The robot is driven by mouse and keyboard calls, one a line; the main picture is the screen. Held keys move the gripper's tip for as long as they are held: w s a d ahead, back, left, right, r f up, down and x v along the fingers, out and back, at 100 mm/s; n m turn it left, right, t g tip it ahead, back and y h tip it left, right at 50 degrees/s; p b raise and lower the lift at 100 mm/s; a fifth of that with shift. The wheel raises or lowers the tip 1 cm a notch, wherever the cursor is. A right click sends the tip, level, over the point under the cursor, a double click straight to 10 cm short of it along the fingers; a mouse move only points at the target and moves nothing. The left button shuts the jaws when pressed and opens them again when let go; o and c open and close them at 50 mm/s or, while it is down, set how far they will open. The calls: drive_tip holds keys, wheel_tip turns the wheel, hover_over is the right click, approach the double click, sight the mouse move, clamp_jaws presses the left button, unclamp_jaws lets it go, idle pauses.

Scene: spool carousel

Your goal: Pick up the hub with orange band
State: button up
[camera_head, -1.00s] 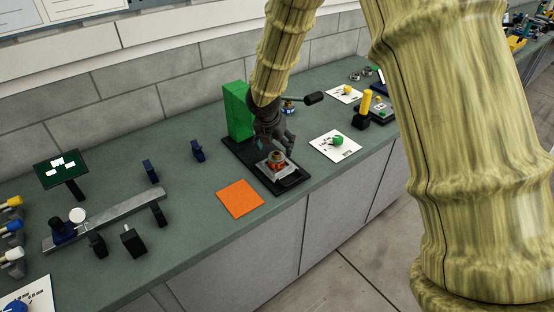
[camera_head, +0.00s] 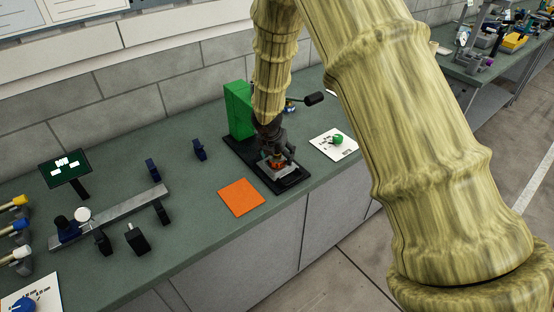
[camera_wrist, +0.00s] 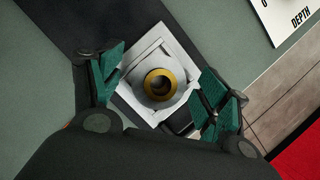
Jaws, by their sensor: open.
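The hub with the orange band (camera_head: 277,163) stands in a light grey square fixture (camera_head: 291,171) on a black base plate. In the wrist view the hub (camera_wrist: 161,84) is seen from above as a brass-coloured ring around a dark bore, upright in the fixture (camera_wrist: 133,95). My gripper (camera_head: 276,152) is low over the hub, and it partly hides it in the head view. In the wrist view my gripper (camera_wrist: 160,88) is open, with green-padded fingers to the left and right of the hub, apart from it.
A green block column (camera_head: 239,110) with a black-handled lever (camera_head: 314,99) stands at the back of the base plate. An orange square (camera_head: 241,197) lies to the left, and a white card with a green knob (camera_head: 336,141) to the right.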

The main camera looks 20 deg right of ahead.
drive_tip(key=c, duration=1.6)
drive_tip(key=shift+r, duration=0.1)
clamp_jaws()
